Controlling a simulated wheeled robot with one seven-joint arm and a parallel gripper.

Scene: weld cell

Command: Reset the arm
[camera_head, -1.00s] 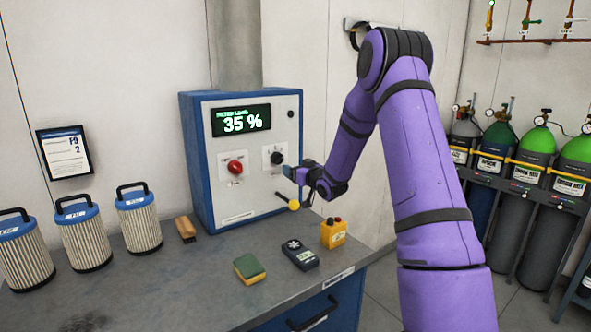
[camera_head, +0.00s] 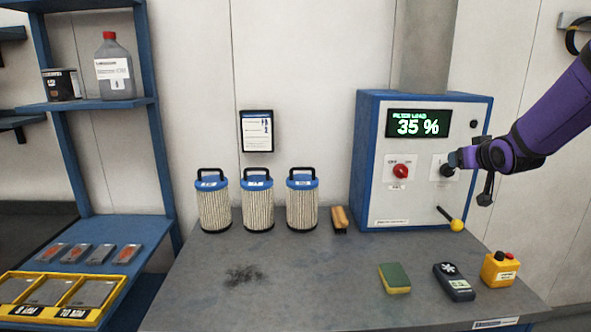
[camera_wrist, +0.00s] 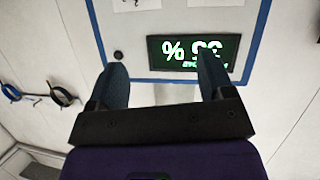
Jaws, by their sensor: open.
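My purple arm (camera_head: 555,112) reaches in from the right edge in the head view. My gripper (camera_head: 452,160) is in front of the filter unit (camera_head: 369,150), close to the black knob on its panel. Whether it touches the knob cannot be told. In the wrist view my gripper (camera_wrist: 160,85) has its two fingers apart with nothing between them. The unit's display (camera_head: 418,123) reads 35 % and appears upside down in the wrist view (camera_wrist: 198,52). A red knob (camera_head: 401,171) sits left of my gripper, and a yellow-ended lever (camera_head: 456,224) is below it.
On the bench (camera_head: 290,280) stand three filter cartridges (camera_head: 257,205), a brush (camera_head: 340,219), a sponge (camera_head: 394,278), a dark handheld meter (camera_head: 453,281) and a yellow button box (camera_head: 499,269). A blue shelf rack (camera_head: 100,106) is at left. The bench's middle is mostly clear.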

